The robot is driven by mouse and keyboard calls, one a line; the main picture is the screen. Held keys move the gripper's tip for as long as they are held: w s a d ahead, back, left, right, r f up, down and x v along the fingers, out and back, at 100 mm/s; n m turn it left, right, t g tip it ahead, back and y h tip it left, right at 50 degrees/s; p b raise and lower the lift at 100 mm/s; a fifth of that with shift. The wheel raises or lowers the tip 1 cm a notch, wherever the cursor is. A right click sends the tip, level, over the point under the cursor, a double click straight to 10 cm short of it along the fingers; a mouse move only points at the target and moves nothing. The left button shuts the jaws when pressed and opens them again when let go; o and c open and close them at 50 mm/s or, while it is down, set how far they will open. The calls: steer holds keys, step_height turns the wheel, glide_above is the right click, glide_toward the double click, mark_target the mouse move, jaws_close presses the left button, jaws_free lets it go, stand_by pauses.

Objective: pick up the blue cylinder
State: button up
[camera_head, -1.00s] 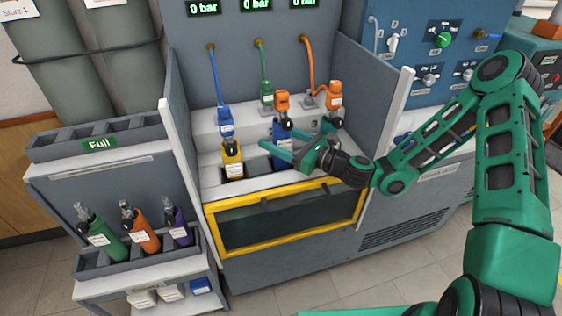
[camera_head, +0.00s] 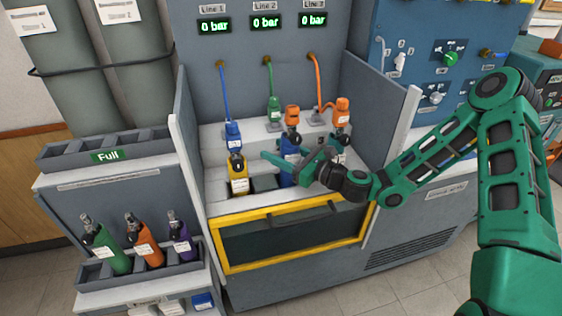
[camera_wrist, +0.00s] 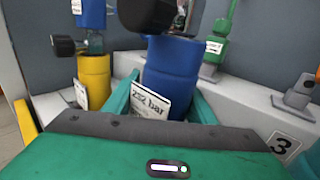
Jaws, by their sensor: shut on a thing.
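My gripper (camera_head: 292,160) reaches in from the right and is shut on the cylinder's body. Its lower part is hidden by the fingers and the slot.
A yellow cylinder (camera_head: 238,184) with a blue regulator (camera_head: 234,140) stands close on the left. A green regulator (camera_head: 274,112) and another orange regulator (camera_head: 342,115) are behind. Grey side walls (camera_head: 190,160) flank the bench. A rack (camera_head: 190,262) at lower left holds green, orange and purple cylinders.

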step_height(320, 180, up, 18)
stand_by(0.9)
stand_by(0.3)
